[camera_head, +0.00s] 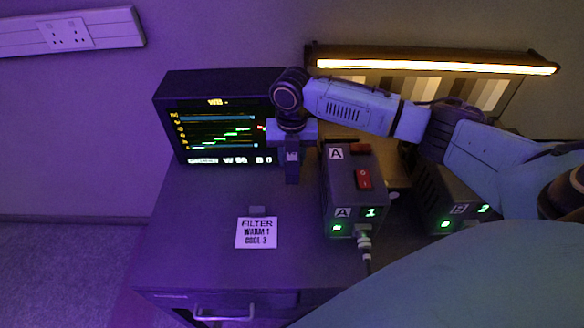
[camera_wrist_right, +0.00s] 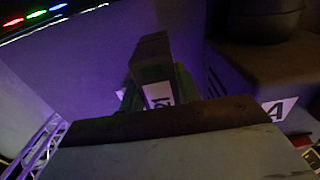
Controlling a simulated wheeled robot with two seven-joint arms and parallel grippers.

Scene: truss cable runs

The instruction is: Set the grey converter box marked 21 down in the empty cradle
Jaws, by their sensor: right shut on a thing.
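My right gripper (camera_head: 291,138) comes in from the right and points down in front of the monitor. It is shut on a small dark grey box with a white label, the converter box (camera_head: 292,173), held upright. In the right wrist view the converter box (camera_wrist_right: 154,55) shows beyond the gripper's edge, with its label turned sideways; the mark looks like 21 but is hard to read. Whether the box touches the desk I cannot tell. I cannot make out an empty cradle in either view. My left gripper is not in view.
A monitor (camera_head: 218,135) stands behind the held box. Unit A (camera_head: 352,190), with a red switch and a plugged cable, is close on the right; unit B (camera_head: 445,200) is farther right. A filter card (camera_head: 256,233) lies in front. The desk's left part (camera_head: 190,225) is clear.

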